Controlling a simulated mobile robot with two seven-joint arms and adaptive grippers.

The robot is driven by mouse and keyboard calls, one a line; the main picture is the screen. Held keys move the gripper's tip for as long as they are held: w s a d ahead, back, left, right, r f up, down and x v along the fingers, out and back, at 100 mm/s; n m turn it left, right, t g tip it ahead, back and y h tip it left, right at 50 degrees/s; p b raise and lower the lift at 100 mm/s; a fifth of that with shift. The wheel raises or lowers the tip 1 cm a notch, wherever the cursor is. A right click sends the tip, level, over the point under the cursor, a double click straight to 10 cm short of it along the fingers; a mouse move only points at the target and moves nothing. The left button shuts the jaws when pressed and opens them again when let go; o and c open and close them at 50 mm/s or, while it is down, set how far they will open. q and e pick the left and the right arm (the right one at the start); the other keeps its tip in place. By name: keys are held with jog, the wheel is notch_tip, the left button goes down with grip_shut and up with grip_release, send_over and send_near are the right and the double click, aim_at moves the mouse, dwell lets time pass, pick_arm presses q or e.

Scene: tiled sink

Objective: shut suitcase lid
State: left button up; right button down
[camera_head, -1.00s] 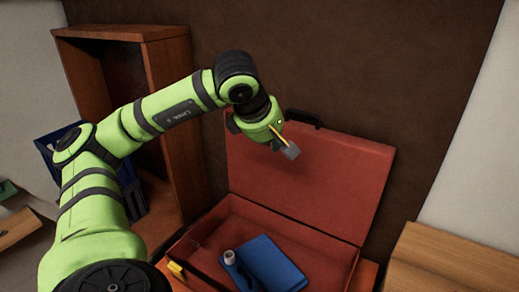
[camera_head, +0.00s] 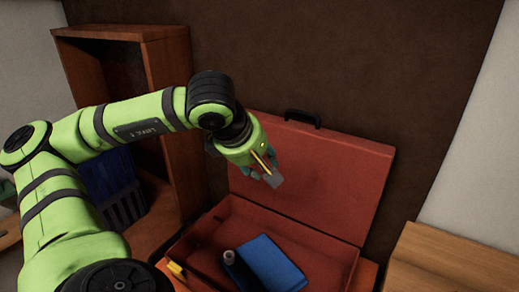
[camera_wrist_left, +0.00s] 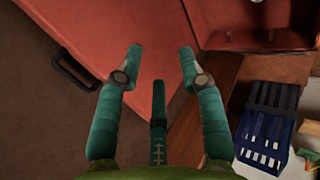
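The red suitcase stands open, its lid (camera_head: 325,175) raised and leaning back near the dark wall, with a black handle (camera_head: 302,118) on its upper edge. Its base (camera_head: 205,250) lies below. My left gripper (camera_head: 262,174) is in front of the lid's left part, above the base. In the left wrist view the gripper's teal fingers (camera_wrist_left: 161,55) are spread with nothing between them, and the lid (camera_wrist_left: 130,25) fills the area beyond them; the handle (camera_wrist_left: 73,70) shows at left. I cannot tell whether a finger touches the lid. My right gripper is not in view.
A blue book (camera_head: 272,264) and a dark cylinder (camera_head: 229,258) lie in the base. A wooden shelf (camera_head: 168,110) stands close at left, with a blue crate (camera_head: 112,185) by it. A wooden surface (camera_head: 460,262) is at the right.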

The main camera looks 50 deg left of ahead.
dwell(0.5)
pick_arm(q)
jog(key=p+v, duration=0.3)
jog(key=v, duration=0.6)
dwell(0.6)
dwell(0.6)
